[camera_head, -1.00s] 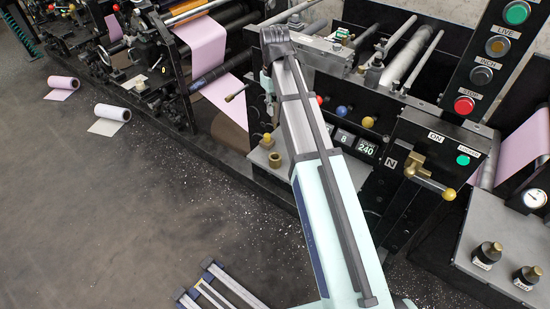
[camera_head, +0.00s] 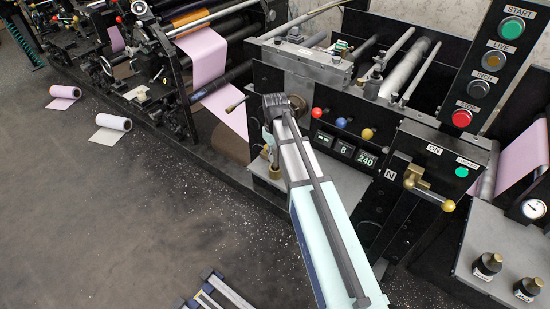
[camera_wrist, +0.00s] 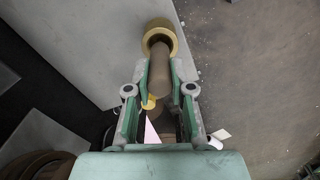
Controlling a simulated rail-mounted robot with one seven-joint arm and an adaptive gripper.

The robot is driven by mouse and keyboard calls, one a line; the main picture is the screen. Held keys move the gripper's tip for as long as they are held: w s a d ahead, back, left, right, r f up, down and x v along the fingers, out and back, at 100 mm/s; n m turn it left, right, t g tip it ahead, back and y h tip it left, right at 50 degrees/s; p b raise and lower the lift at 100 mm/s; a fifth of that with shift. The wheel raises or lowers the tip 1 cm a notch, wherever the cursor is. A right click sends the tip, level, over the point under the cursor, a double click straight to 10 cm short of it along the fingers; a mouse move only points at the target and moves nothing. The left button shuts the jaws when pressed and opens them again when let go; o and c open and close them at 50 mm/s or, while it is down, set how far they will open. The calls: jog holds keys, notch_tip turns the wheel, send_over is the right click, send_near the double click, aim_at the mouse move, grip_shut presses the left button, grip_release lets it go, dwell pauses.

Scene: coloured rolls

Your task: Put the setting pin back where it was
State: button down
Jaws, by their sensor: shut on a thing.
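The setting pin appears in the wrist view as a dull brown cylinder (camera_wrist: 159,73) between my fingers. My gripper (camera_wrist: 160,84) is shut on it. The pin's far end lines up with a brass collar (camera_wrist: 174,42) on a grey ledge and overlaps its opening; I cannot tell whether it is inside. In the head view my gripper (camera_head: 268,142) hangs beside the black press panel, just above the brass collar (camera_head: 275,173). The pin is not clearly visible there, as my wrist and fingers cover it.
Red (camera_head: 316,113), blue (camera_head: 341,122) and yellow (camera_head: 366,134) knobs stick out right of my arm. A brass handle (camera_head: 425,185) and a button column (camera_head: 488,70) are farther right. Pink web (camera_head: 204,55) runs behind left.

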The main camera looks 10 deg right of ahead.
jog(key=shift+f, duration=1.1)
jog(key=shift+f, duration=0.1)
jog(key=c, duration=1)
grip_release()
notch_tip(320, 180, up, 12)
jog(key=shift+r+b, duration=0.15)
jog(key=shift+b, duration=0.2)
